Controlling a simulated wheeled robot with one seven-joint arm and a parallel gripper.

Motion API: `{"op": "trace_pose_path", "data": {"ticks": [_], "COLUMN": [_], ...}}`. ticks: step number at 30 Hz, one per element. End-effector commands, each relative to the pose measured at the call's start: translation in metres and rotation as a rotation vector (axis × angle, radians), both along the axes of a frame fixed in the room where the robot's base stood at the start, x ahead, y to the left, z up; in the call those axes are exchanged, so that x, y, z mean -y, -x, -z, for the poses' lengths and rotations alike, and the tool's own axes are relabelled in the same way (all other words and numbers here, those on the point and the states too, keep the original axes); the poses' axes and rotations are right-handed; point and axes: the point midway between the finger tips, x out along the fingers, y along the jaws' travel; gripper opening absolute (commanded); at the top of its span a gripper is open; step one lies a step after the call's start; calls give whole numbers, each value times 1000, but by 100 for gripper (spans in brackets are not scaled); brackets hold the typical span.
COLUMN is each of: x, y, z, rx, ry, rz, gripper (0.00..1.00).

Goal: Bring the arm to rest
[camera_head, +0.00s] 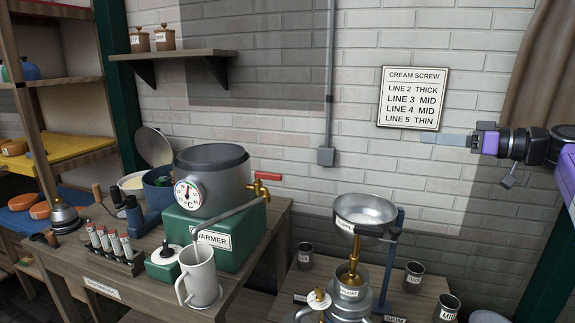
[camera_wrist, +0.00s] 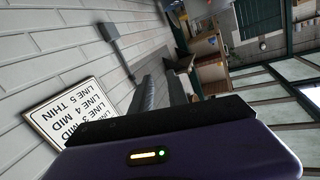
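My gripper (camera_head: 428,138) is at the right of the head view, held up in the air in front of the brick wall. Its pale blue-grey fingers point left, just below the cream screw sign (camera_head: 412,98). Nothing shows held in it.
The sign also shows in the wrist view (camera_wrist: 72,112). Below stand a bench (camera_head: 103,287) with a green warmer (camera_head: 215,235) and a mug (camera_head: 200,277), and a separator with a metal bowl (camera_head: 365,211). A brown curtain (camera_head: 540,65) hangs behind my arm. The air around my gripper looks clear.

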Motion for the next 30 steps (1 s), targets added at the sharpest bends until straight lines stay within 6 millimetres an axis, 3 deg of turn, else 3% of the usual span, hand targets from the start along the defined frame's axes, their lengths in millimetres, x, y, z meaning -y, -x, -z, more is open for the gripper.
{"op": "trace_pose_path", "data": {"ticks": [8, 11, 15, 23, 30], "x": [47, 62, 82, 94, 81], "y": [-38, -45, -45, -6, 61], "z": [64, 100, 165, 276, 353], "rx": [-86, -111, -135, -122, -64], "ry": [4, -1, -11, -22, -21], "rz": [306, 425, 603, 864, 1022], "gripper": [20, 20, 20, 20, 20]}}
